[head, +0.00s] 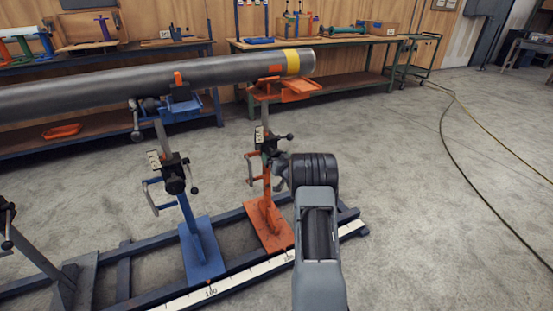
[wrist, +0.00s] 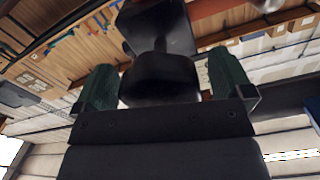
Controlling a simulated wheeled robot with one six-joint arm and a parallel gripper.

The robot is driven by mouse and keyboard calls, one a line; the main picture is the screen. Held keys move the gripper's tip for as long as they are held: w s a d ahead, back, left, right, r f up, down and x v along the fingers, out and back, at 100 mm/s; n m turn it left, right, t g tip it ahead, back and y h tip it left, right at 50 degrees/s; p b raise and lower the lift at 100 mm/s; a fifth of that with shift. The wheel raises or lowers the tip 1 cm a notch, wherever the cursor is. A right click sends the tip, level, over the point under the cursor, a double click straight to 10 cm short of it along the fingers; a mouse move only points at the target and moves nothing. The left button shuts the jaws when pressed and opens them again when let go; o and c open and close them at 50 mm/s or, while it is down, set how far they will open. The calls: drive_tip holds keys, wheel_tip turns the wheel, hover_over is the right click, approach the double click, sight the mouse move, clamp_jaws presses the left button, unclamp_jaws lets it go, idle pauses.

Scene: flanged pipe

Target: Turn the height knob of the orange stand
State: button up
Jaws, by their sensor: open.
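The orange stand (head: 268,225) is upright on the floor rail, with an orange cradle (head: 290,88) under the pipe's right end. Its black clamp body and knob (head: 270,146) are partway up the post, just left of my arm's end. My gripper (head: 281,178) is beside this clamp in the head view, its fingers mostly hidden by my wrist. In the wrist view my gripper (wrist: 163,80) is open, with a green-padded finger on each side of a black rounded knob (wrist: 160,78). A black block (wrist: 157,30) is behind the knob. Gaps show between the knob and both fingers.
The grey pipe (head: 150,83) with a yellow band rests across the stands. A blue stand (head: 203,248) is left of the orange one. A white scale strip (head: 240,278) lies along the rail. Benches (head: 330,42) line the back wall.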

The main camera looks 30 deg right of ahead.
drive_tip(key=shift+c, duration=0.4)
drive_tip(key=c, duration=0.8)
drive_tip(key=shift+c, duration=0.2)
drive_tip(key=m+p, duration=0.1)
drive_tip(key=m, duration=0.3)
drive_tip(key=shift+a+r+p, duration=0.1)
drive_tip(key=shift+p, duration=0.3)
drive_tip(key=m+p, duration=0.1)
drive_tip(key=m, duration=0.3)
drive_tip(key=shift+r+m+p, duration=0.1)
drive_tip(key=shift+m+p, duration=0.2)
drive_tip(key=shift+p, duration=0.05)
drive_tip(key=m+p, duration=0.1)
drive_tip(key=m, duration=0.3)
drive_tip(key=shift+a+p, duration=0.1)
drive_tip(key=shift+p, duration=0.2)
drive_tip(key=shift+r+m+p, duration=0.1)
drive_tip(key=shift+m+p, duration=0.45)
drive_tip(key=shift+m, duration=1.45)
